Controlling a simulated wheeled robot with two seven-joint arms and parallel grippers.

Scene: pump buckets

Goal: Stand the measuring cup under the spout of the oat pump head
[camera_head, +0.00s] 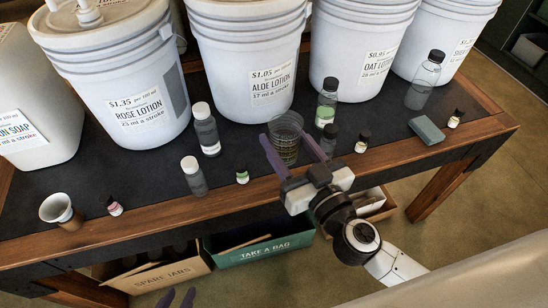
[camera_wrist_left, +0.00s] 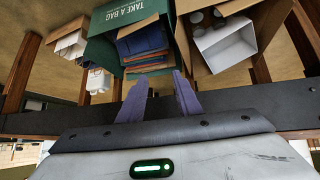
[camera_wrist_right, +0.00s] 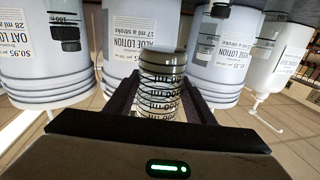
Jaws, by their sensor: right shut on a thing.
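The measuring cup (camera_head: 286,134) is clear with dark printed marks. It is in front of the aloe lotion bucket (camera_head: 232,60), and it also shows in the right wrist view (camera_wrist_right: 162,80). My right gripper (camera_head: 294,138) is shut on the cup, one purple finger on each side. I cannot tell whether the cup touches the table. The oat lotion bucket (camera_head: 350,60) stands right of the aloe bucket; its pump head and spout are out of view. My left gripper (camera_wrist_left: 162,84) is open and empty, low in front of the table; its tips (camera_head: 178,298) show at the head view's bottom edge.
Small bottles stand near the cup: a green-labelled one (camera_head: 326,105) and several small dark ones. A clear bottle (camera_head: 423,82) and a grey-green block (camera_head: 427,130) are to the right. A beige cup (camera_head: 60,210) is far left. Boxes, including a green one (camera_head: 262,250), sit below.

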